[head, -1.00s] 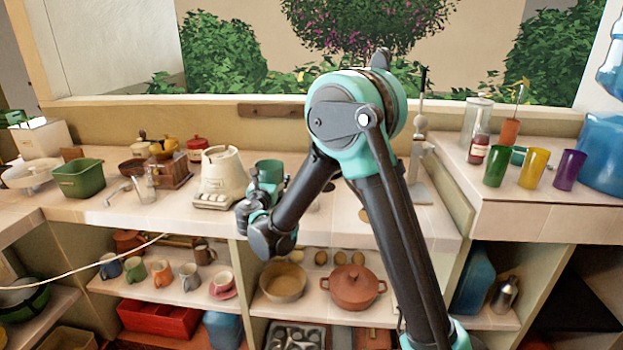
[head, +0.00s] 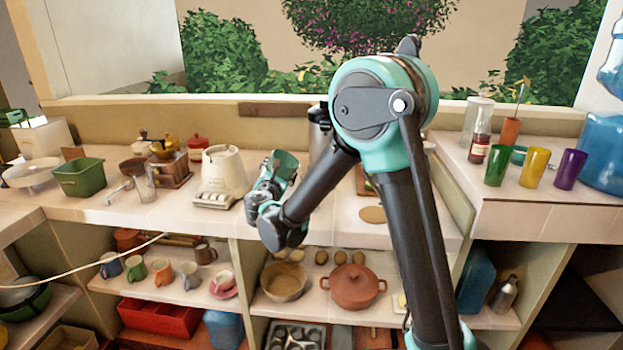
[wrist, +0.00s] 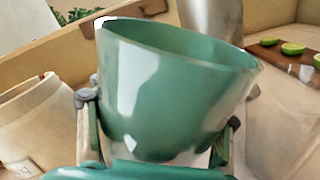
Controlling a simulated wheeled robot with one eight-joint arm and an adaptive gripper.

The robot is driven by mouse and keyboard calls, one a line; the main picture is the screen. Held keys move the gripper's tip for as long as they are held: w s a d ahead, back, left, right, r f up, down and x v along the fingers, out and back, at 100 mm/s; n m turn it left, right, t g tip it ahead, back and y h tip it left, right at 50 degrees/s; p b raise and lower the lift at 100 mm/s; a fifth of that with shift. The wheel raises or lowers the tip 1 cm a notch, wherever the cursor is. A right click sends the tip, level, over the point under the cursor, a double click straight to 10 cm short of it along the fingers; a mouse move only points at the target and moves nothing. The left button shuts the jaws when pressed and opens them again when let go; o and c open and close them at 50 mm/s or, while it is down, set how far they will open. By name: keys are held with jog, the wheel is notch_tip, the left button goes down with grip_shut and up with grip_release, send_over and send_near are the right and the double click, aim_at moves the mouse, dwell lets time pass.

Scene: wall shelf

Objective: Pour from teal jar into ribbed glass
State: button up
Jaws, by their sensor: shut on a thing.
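My gripper (head: 270,184) is shut on the teal jar (head: 284,162) and holds it above the counter, tilted. In the wrist view the jar (wrist: 175,95) fills the middle, with my gripper's fingers (wrist: 160,113) on both sides. Its rim slopes down to the right, and its contents are hidden. A clear glass (head: 145,188) stands on the counter well left of my gripper; I cannot tell whether it is ribbed. My arm hides part of the counter right of the jar.
A cream appliance (head: 222,172) stands just left of the jar. A grey metal container (head: 320,128) is behind my arm, and a board with cut limes (wrist: 282,52) lies to the right. Green, yellow and purple cups (head: 534,168) stand on the right counter.

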aim_at(285, 159)
jog(key=shift+d+r+m, duration=0.55)
jog(key=shift+m, duration=0.25)
jog(key=shift+d+r+m, duration=0.15)
jog(key=shift+r+m, duration=0.9)
jog(key=shift+m, duration=0.65)
jog(key=shift+d+r+m+p, duration=0.1)
jog(key=shift+r+m+p, duration=0.15)
jog(key=shift+r+m, duration=0.45)
jog(key=shift+d+r+m+p, duration=0.15)
jog(key=shift+r+m, duration=0.25)
jog(key=shift+m, duration=0.6)
dwell(1.1)
jog(key=shift+d+r+m+p, duration=0.5)
jog(key=shift+d+r+m, duration=0.2)
jog(key=shift+m, duration=0.5)
dwell(1.5)
